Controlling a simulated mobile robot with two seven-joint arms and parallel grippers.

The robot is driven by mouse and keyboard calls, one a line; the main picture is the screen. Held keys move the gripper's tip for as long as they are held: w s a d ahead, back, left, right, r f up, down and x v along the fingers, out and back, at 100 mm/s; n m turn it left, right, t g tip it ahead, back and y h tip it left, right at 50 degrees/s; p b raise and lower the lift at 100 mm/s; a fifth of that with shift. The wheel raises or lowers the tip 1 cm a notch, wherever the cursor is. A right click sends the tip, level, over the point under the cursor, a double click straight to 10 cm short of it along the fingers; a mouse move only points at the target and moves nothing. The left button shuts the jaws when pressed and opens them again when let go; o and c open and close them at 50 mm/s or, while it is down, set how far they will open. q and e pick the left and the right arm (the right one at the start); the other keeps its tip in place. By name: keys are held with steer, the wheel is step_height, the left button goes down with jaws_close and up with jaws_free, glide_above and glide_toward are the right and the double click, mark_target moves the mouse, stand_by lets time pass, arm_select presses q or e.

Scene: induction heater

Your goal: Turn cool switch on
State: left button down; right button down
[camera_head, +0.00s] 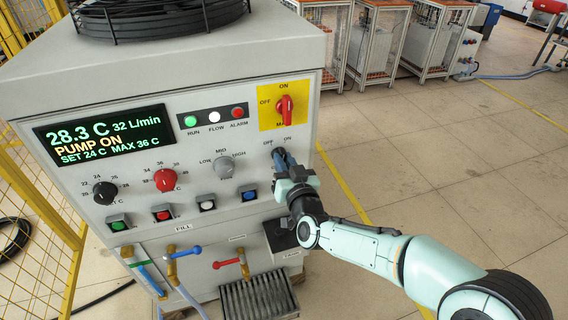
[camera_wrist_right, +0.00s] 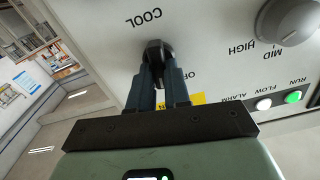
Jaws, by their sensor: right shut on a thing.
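The cool switch is a small black knob (camera_wrist_right: 157,52) on the light grey panel, below the "COOL" label in the wrist view. My right gripper (camera_wrist_right: 163,82) is shut on it, one dark blue finger on each side. In the head view my right gripper (camera_head: 283,162) meets the panel just under the "OFF" and "ON" labels and mostly hides the knob. I cannot tell which label the knob points at. My left gripper is not in view.
The grey heater cabinet (camera_head: 160,50) has a display (camera_head: 104,136) reading "PUMP ON", a red main switch (camera_head: 285,106) on yellow, a grey knob (camera_head: 224,167), and several push buttons. Coloured valve handles sit below. Open floor (camera_head: 430,150) lies right.

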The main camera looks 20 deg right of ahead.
stand_by(0.3)
steer(key=c, duration=1.1)
jaws_free()
steer(key=shift+s, duration=0.1)
arm_select(q)
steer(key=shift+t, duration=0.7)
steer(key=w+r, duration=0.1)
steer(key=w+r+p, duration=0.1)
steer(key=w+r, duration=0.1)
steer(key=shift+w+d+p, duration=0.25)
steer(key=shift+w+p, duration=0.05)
steer(key=shift+p, duration=0.1)
arm_select(e)
steer(key=s, duration=1.3)
steer(key=shift+s+d, duration=0.15)
steer(key=shift+d, duration=0.05)
